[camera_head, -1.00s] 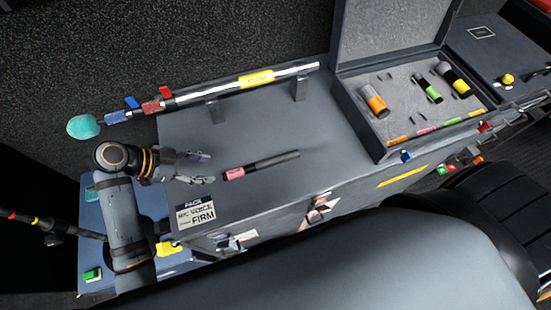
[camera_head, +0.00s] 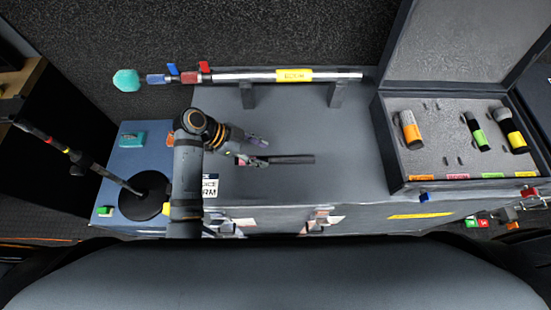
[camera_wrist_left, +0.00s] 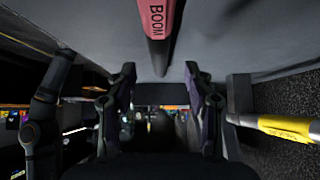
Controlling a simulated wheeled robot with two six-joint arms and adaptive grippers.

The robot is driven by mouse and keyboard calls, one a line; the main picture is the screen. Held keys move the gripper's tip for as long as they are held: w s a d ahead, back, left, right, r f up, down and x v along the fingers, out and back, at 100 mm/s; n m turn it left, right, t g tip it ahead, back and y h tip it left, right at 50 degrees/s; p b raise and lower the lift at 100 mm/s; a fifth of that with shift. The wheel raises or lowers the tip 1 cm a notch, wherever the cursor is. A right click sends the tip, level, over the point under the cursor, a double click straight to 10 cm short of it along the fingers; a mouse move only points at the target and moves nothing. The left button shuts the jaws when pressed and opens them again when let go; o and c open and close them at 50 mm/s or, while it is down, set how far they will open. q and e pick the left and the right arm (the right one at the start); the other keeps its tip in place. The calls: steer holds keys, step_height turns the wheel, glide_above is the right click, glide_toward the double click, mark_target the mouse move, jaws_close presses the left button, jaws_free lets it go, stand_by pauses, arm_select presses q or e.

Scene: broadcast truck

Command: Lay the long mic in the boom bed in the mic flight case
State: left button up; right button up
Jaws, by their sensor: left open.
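The long mic (camera_head: 292,159) is a dark thin rod with a pink band marked BOOM (camera_wrist_left: 158,20). It lies on the grey worktop. My left gripper (camera_head: 260,151) is open at the mic's pink end and partly covers it. In the left wrist view, the dark shaft runs toward the space between the open fingers (camera_wrist_left: 160,78); I cannot tell if they touch it. The mic flight case (camera_head: 386,150) stands open at the right of the worktop. Orange, green and yellow banded mics are in its grey foam; the part between orange and green is empty. My right gripper is not in view.
A boom pole (camera_head: 240,77) with a yellow label rests on two brackets along the worktop's back. A blue box (camera_head: 130,160) with a dark round base and pole stands at the left. The worktop between the mic and the case is clear.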

mark_target(271, 159)
arm_select(q)
steer(key=x, duration=0.5)
steer(key=shift+a+f+p, duration=0.15)
steer(key=shift+p, duration=0.2)
jaws_close()
